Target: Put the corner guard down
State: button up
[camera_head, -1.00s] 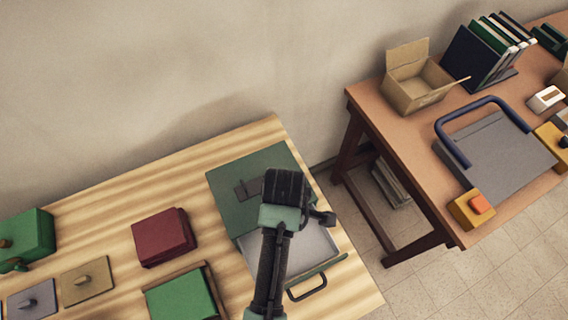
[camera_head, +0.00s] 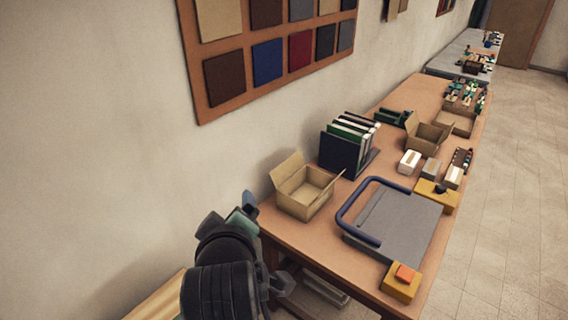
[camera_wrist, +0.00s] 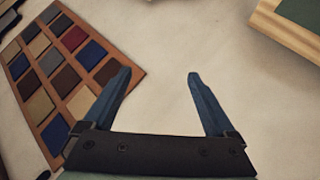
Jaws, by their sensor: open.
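My gripper (camera_wrist: 158,78) is open in the wrist view. Its two blue fingers stand apart with nothing between them, against the pale wall. In the head view my arm rises at the lower left, in front of the wall and left of the brown table (camera_head: 300,246). I cannot pick out a corner guard for certain in any view. Several small items on the far part of the table are too small to tell.
The table holds an open cardboard box (camera_head: 304,197), upright books (camera_head: 343,152), a grey board with a blue handle (camera_head: 400,222) and a yellow block with an orange top (camera_head: 401,283). A swatch board (camera_head: 270,48) hangs on the wall. Floor (camera_head: 500,220) is clear at right.

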jog(key=d+r+m+t, duration=0.2)
jog(key=r+t, duration=0.1)
jog(key=r, duration=0.6)
jog(key=d+r+m+t, duration=0.2)
jog(key=r+t, duration=0.2)
jog(key=r, duration=0.6)
jog(key=s+d+r+m+t+h, duration=0.1)
jog(key=s+d+r+m+t, duration=0.1)
jog(key=s+r, duration=0.4)
jog(key=s+d+r+m+t+h, duration=0.1)
jog(key=s+r+m+t, duration=0.3)
jog(key=r, duration=1.1)
jog(key=s+d+t, duration=0.1)
jog(key=s+t, duration=0.1)
jog(key=s, duration=0.1)
jog(key=shift+d+m, duration=0.4)
jog(key=shift+s, duration=0.1)
